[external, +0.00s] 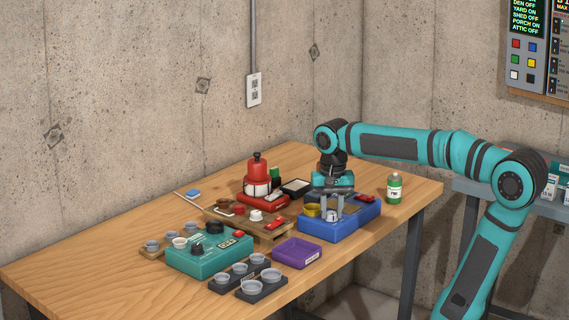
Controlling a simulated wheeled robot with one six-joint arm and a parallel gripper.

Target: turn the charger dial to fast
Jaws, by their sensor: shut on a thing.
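My gripper (332,208) points straight down over the blue box (345,228) at the right of the wooden table. Its fingers are shut on a small pale grey knob (331,216) on the box's top, seemingly a dial. The fingers partly hide it, and its setting cannot be read. The blue box also has a red switch (363,198) and a yellow round cup (313,210) on it. A teal box (208,262) with black knobs (212,227) and a small display stands at front left. No lettering shows which box is the charger.
A red machine (257,178) and a wooden board (250,225) stand behind left. A green bottle (394,188) stands at right. The table's left part (90,265) is clear.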

